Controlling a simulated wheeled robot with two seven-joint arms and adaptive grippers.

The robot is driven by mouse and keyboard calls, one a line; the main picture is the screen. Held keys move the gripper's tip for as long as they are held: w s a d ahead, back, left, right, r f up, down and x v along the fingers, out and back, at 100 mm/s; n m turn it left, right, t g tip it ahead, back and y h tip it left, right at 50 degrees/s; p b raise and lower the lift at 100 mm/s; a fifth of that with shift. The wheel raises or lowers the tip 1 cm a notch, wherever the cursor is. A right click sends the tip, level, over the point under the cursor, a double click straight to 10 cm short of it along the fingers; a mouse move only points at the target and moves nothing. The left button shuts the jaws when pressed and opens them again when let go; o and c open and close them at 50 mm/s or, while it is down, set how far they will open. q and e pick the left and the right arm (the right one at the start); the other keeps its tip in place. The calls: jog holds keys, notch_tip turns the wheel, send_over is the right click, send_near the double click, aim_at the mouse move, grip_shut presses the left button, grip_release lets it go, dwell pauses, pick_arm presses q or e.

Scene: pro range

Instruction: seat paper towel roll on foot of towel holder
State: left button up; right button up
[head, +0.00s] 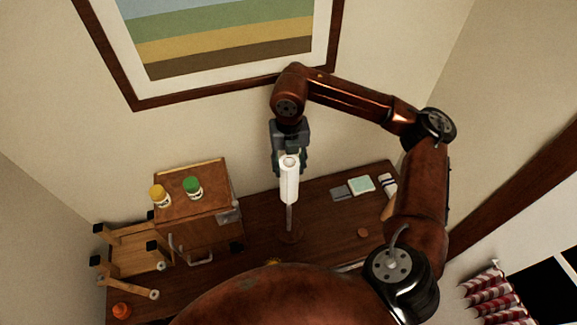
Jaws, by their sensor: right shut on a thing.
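The white paper towel roll (289,185) is upright in the middle of the head view. My right gripper (289,160) is shut on it near its top, coming from behind and above. The thin rod of the towel holder (290,217) shows below the roll's lower end and runs down to a round dark foot (290,236) on the table. The roll's lower end is apart from the foot, and the rod lines up with the roll. I cannot tell for sure how far the rod is inside the roll. My left gripper is not in view.
A wooden box (205,212) with a yellow-capped jar (159,196) and a green-capped jar (193,187) stands left of the holder. A wooden rack (130,250) is farther left. Notepads (361,184) lie to the right on the dark table (325,215). A framed picture (225,40) hangs behind.

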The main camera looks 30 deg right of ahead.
jog(key=shift+f+b, duration=1.1)
jog(key=shift+f, duration=0.05)
jog(key=b, duration=0.5)
send_over(289, 210)
notch_tip(289, 210, down, 6)
jog(key=f+b, duration=0.2)
jog(key=f, duration=0.1)
jog(key=f+b, duration=0.3)
jog(key=w+f+b, duration=0.1)
jog(key=f+b, duration=0.1)
jog(key=f, duration=0.2)
jog(key=shift+d, duration=0.2)
jog(key=shift+f+b, duration=3.4)
jog(key=shift+f, duration=1.2)
jog(key=o, duration=1.1)
jog(key=shift+s, duration=0.1)
jog(key=shift+r, duration=0.1)
notch_tip(289, 210, up, 12)
jog(key=shift+f, duration=0.1)
